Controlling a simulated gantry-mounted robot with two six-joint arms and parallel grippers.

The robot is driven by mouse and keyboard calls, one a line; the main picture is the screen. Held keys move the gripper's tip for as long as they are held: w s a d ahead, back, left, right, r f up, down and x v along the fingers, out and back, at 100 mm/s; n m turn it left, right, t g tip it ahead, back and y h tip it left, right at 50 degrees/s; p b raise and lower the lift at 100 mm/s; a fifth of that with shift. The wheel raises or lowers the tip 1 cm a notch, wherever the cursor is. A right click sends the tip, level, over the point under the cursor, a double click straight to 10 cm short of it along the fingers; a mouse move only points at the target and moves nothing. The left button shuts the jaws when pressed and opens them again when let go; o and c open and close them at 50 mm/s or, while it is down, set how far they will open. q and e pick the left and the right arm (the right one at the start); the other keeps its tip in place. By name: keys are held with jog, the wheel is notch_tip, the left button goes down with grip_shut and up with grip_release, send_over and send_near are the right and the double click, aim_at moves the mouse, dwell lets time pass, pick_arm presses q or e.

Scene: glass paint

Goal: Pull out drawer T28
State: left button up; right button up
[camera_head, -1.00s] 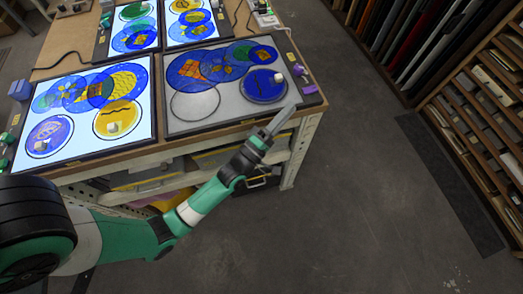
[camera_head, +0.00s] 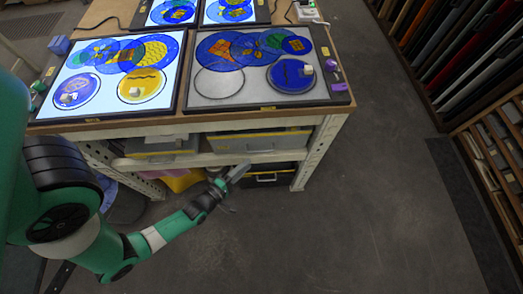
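Drawers sit under the table. A grey drawer front with yellow edging (camera_head: 258,143) is on the right side, and a similar drawer (camera_head: 160,147) is on the left. A dark drawer or case with a pale handle (camera_head: 267,179) sits lower on the right. No label T28 is legible, so I cannot tell which one it is. My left gripper (camera_head: 239,171) is low in front of the table, pointing toward the drawers. Its fingertips overlap the area left of the dark case; contact and opening are unclear. My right gripper is not in view.
The table top carries lit panels with coloured glass discs (camera_head: 145,50) and a grey panel (camera_head: 210,103). A table leg (camera_head: 318,152) stands right of the drawers. A yellow item (camera_head: 185,180) is under the table. The floor (camera_head: 370,190) to the right is clear.

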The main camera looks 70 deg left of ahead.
aim_at(262, 151)
pick_arm(q)
jog(key=b+x, duration=0.2)
jog(key=x, duration=0.7)
jog(key=shift+w+a, duration=0.1)
jog(key=shift+w, duration=0.1)
grip_shut()
dwell(0.9)
